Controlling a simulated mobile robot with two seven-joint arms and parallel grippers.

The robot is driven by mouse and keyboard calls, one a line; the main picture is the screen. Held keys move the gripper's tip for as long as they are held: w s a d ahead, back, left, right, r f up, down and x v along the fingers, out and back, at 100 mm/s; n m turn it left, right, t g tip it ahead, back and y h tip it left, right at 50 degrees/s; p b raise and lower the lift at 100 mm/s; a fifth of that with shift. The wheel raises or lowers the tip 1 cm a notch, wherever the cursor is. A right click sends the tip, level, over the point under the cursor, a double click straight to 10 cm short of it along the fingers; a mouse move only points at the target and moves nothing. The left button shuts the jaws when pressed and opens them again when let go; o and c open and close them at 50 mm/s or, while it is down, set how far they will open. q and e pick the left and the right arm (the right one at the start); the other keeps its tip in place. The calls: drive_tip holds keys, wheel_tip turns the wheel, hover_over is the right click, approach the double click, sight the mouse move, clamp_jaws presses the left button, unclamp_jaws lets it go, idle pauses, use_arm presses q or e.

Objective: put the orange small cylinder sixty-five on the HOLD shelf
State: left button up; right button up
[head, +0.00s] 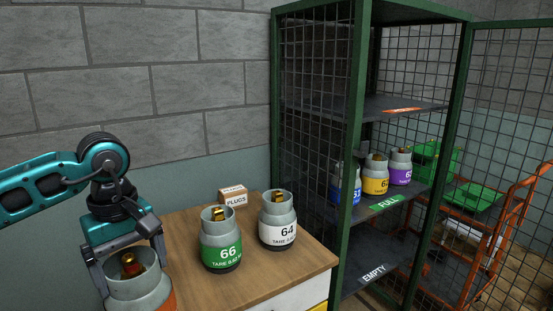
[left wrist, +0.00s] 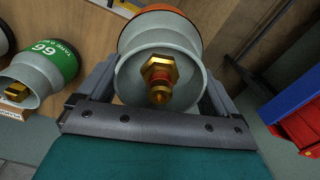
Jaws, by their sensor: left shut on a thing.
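The orange small cylinder (head: 140,288) is at the lower left of the head view, a grey-green bottle with a gold valve and an orange band partly cut off by the frame. My left gripper (head: 130,272) is shut on its collar from above, one finger on each side. In the left wrist view the cylinder (left wrist: 160,50) sits between the fingers, with its orange edge at the top. I cannot tell whether its base touches anything. In the cage the top shelf (head: 350,104) has an orange label (head: 403,110), too small to read; its visible surface is empty. My right gripper is not in view.
Green cylinder 66 (head: 220,240) and white cylinder 64 (head: 278,222) stand on the wooden table (head: 262,272) beside a PLUGS box (head: 233,195). Blue, yellow (head: 375,180) and purple cylinders stand on the FULL shelf. The cage door (head: 510,120) is open; an orange trolley (head: 515,215) stands behind it.

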use_arm(q)
drive_tip(key=s+d+f+m, duration=0.4)
drive_tip(key=f+m, duration=0.2)
drive_tip(key=m, duration=0.3)
drive_tip(key=shift+s+d+f, duration=0.25)
drive_tip(key=shift+d+f, duration=0.05)
drive_tip(key=shift+d, duration=0.05)
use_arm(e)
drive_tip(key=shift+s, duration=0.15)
